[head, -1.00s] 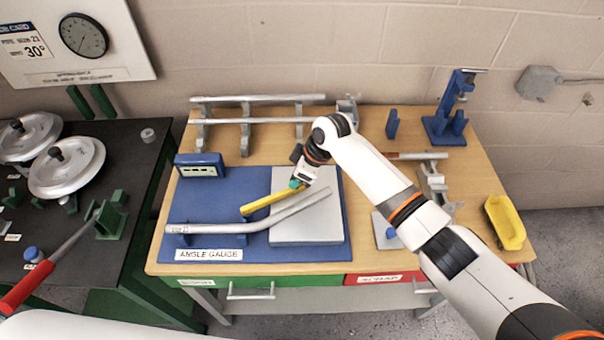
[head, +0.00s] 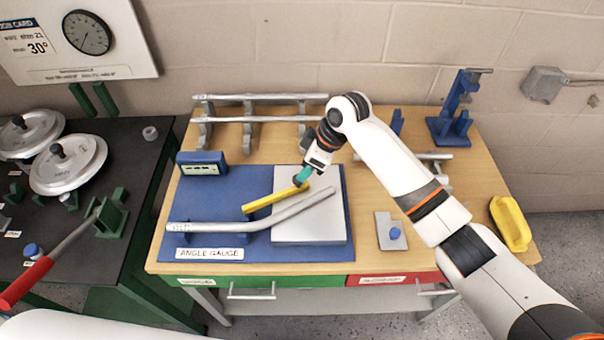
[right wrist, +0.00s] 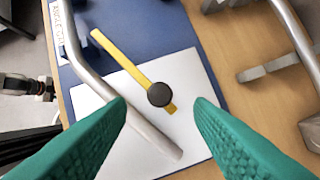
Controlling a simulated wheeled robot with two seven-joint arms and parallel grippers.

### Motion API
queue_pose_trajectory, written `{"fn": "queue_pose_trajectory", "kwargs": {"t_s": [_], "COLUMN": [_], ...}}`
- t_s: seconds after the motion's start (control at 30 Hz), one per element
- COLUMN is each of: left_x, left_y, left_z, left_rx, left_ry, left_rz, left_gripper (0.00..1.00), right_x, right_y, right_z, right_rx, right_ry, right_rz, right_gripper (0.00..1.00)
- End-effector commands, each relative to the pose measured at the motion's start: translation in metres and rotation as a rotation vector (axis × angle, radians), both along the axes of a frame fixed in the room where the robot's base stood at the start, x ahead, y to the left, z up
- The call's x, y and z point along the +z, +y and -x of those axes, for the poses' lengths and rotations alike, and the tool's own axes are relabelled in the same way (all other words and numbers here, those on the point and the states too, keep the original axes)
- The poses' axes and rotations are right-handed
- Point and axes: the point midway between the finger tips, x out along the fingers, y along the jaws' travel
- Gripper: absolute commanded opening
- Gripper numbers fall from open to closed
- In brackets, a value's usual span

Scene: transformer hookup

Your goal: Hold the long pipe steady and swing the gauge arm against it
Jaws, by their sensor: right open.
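The long grey pipe (head: 205,227) is bent and lies along the front of the blue angle gauge board (head: 208,205). Its angled end reaches over the pale plate (head: 320,230); it also shows in the right wrist view (right wrist: 90,78). The yellow gauge arm (head: 268,200) lies behind the pipe's angled part, with a gap between them. In the right wrist view, a dark round knob (right wrist: 159,94) sits on the yellow arm. My right gripper (head: 303,176) is above this knob, its green fingers (right wrist: 161,100) spread on both sides and empty. My left gripper is not in view.
A rack with straight pipes (head: 258,118) stands at the back. A blue readout box (head: 201,164), a blue clamp stand (head: 453,115), a small grey plate with a blue knob (head: 391,232) and a yellow tray (head: 510,224) share the wooden table. A black bench stands left.

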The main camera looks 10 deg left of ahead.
Motion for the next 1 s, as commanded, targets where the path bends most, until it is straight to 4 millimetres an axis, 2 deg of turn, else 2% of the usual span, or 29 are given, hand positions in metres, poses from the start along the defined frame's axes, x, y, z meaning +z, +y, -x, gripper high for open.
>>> {"fn": "queue_pose_trajectory", "kwargs": {"t_s": [0.03,0.2,0.4,0.57,1.0], "left_x": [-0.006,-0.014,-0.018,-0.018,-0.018], "left_y": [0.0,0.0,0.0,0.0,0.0], "left_z": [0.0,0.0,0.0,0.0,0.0], "left_rx": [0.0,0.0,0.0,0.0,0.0], "left_ry": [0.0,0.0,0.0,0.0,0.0], "left_rz": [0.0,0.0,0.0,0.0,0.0], "left_gripper": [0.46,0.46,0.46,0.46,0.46], "right_x": [0.008,0.039,0.06,0.064,0.061], "right_y": [-0.005,-0.017,-0.025,-0.026,-0.026], "right_z": [0.0,0.003,0.005,0.005,0.007], "right_rx": [0.001,-0.001,0.0,-0.001,-0.004], "right_ry": [-0.004,-0.002,0.0,0.001,0.005], "right_rz": [-0.001,-0.002,-0.001,0.0,-0.003], "right_gripper": [0.48,0.48,0.48,0.48,0.48]}}
